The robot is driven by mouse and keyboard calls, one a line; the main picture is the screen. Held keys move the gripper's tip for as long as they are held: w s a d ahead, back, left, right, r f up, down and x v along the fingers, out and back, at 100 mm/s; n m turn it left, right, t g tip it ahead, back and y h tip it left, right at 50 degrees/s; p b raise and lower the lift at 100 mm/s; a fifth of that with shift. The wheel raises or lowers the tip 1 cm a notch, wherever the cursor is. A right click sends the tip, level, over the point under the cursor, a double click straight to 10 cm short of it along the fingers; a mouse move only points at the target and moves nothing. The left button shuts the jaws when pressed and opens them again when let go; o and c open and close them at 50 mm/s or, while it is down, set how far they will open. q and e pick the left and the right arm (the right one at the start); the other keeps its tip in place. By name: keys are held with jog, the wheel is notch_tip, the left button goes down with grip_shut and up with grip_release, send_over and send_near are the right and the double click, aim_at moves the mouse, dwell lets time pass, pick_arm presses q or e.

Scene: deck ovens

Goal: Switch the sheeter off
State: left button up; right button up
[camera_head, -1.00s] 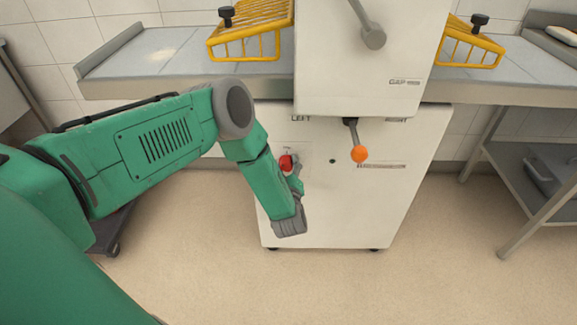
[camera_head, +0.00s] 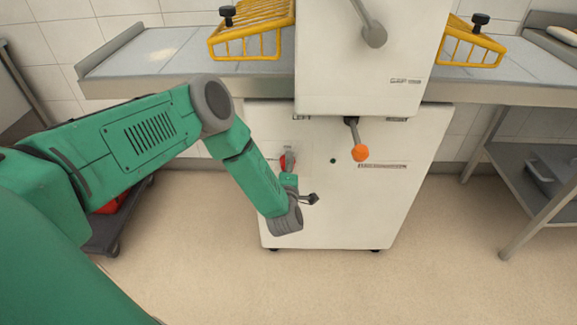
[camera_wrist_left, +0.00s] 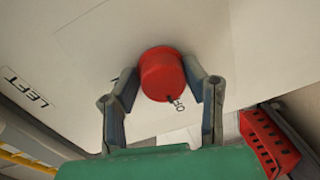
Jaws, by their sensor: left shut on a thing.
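The sheeter (camera_head: 345,205) is a white machine with LEFT and RIGHT printed above an orange-tipped lever (camera_head: 361,153). Its red round knob (camera_head: 283,163) is on the left of the front panel, partly hidden by my left gripper (camera_head: 289,167). In the left wrist view the knob (camera_wrist_left: 161,73) sits between the two fingers of my left gripper (camera_wrist_left: 168,85), which is shut on it. A dark mark on the knob's lower edge lies beside small lettering that I cannot read fully. My right gripper is not in view.
Yellow wire guards (camera_head: 252,40) stand over the grey belts on both sides. A steel table with a lower shelf (camera_head: 530,165) is at the right. A red crate (camera_wrist_left: 268,140) on a dark dolly (camera_head: 105,235) is at the left. The floor in front is clear.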

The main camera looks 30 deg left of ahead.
pick_arm(q)
jog(key=shift+s+a+f, duration=0.2)
jog(key=shift+s+f, duration=0.1)
jog(key=shift+f, duration=0.1)
jog(key=o, duration=1)
jog(key=shift+c, duration=0.2)
jog(key=shift+o, duration=0.4)
jog(key=shift+w+a, duration=0.1)
jog(key=shift+r, duration=0.1)
jog(key=shift+d, duration=0.3)
jog(key=v, duration=1.1)
jog(key=shift+s, duration=0.35)
jog(key=shift+a, duration=0.15)
